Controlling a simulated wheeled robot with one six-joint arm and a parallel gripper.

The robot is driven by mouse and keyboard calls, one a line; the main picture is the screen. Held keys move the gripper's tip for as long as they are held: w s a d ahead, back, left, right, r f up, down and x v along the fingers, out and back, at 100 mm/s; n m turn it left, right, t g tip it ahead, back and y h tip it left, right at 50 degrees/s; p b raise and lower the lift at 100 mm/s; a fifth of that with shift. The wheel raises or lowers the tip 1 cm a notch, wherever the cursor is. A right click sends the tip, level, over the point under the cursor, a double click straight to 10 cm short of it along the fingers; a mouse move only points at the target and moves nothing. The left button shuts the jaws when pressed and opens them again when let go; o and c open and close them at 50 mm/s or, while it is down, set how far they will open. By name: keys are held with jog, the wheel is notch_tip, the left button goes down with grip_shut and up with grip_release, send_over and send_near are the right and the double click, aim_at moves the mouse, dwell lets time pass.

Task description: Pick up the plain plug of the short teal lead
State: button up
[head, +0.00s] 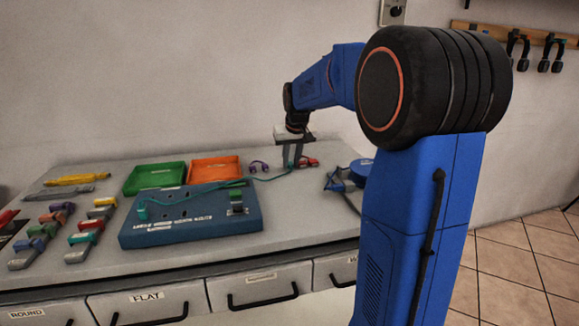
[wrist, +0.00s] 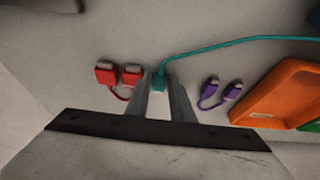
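The short teal lead (head: 275,179) runs from the blue board toward my gripper (head: 293,163). In the wrist view its cable (wrist: 250,40) comes in from the right and ends in a teal plug (wrist: 159,83). This plug lies between my two fingertips (wrist: 160,88), and the fingers are close together with the plug filling the narrow gap. My gripper appears shut on it, low at the worktop. The lead's other teal end (head: 143,210) is on the left of the board.
The blue board (head: 190,233) stands in front. A green tray (head: 154,177) and an orange tray (head: 214,169) are behind it. In the wrist view, red plugs (wrist: 106,76) lie close left of my fingers and purple plugs (wrist: 210,86) right. Several other connectors lie at the left.

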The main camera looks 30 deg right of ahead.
grip_shut()
jog(key=shift+r, duration=0.1)
notch_tip(320, 180, up, 10)
dwell(0.6)
